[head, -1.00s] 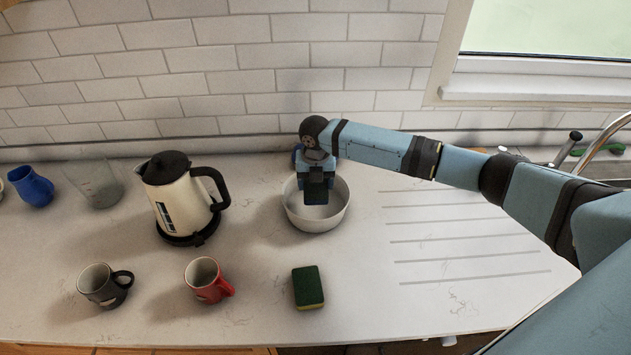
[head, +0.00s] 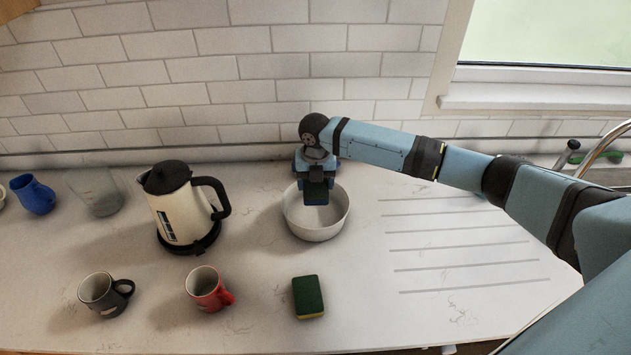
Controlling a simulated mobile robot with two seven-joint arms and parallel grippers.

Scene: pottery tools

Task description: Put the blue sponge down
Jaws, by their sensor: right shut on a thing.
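My right gripper (head: 316,178) points down over the white bowl (head: 297,225), shut on the blue sponge (head: 315,194). The sponge is small in the picture, with a dark green face and blue at its edge. It hangs upright over the bowl's opening, in front of the bowl's back wall. I cannot tell whether it touches the bowl. The gripper hides its upper part. My left gripper is not in view.
A green and yellow sponge (head: 308,296) lies in front of the bowl. A kettle (head: 172,212), red mug (head: 205,288), black mug (head: 100,293), glass jug (head: 98,193) and blue jug (head: 35,194) stand left. The grooved worktop (head: 455,245) at right is clear.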

